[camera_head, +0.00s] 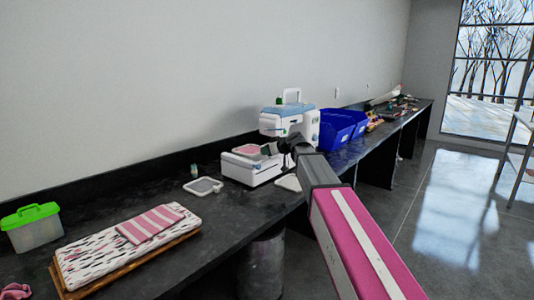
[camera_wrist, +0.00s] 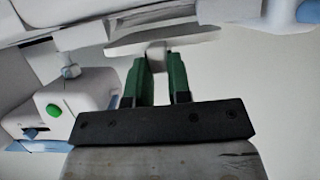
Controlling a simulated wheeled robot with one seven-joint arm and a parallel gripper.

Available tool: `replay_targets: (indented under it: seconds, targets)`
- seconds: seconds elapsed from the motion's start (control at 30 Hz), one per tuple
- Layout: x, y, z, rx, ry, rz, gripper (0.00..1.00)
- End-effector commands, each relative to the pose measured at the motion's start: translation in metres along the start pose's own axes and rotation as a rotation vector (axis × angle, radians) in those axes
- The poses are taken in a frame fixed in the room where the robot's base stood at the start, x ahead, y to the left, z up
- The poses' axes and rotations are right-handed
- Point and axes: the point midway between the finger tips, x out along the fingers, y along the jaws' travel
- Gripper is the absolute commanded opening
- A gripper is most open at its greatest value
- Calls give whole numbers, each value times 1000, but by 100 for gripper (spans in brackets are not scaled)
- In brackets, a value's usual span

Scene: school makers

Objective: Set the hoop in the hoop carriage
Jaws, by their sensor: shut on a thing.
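The white embroidery machine with a blue top (camera_head: 290,121) stands on the dark counter. A white hoop with pink fabric (camera_head: 247,151) lies level at the machine's bed, below its head. In the wrist view my gripper (camera_wrist: 158,58) has its green fingers shut on a white tab of the hoop (camera_wrist: 165,40), seen nearly edge-on. The machine (camera_wrist: 75,95), with a green button, fills the left there. In the head view my dark gripper (camera_head: 288,142) is beside the machine, its fingertips mostly hidden. The hoop carriage cannot be made out clearly; whether the hoop touches it cannot be told.
A grey-filled hoop (camera_head: 203,186) lies on the counter left of the machine, and a white frame (camera_head: 288,183) lies in front. Blue bins (camera_head: 342,128) stand to the right. Folded fabric (camera_head: 130,245) and a green-lidded box (camera_head: 32,230) are at the left.

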Motion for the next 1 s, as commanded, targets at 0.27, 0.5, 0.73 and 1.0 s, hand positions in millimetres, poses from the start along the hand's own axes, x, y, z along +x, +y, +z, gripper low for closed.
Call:
replay_targets:
  seconds: [0.27, 0.5, 0.73, 1.0]
  targets:
    - [3, 0, 7, 0, 1, 1, 0]
    - [4, 0, 10, 0, 0, 0, 35]
    - [4, 0, 10, 0, 0, 0, 44]
    - [-10, -1, 8, 0, 0, 1, 44]
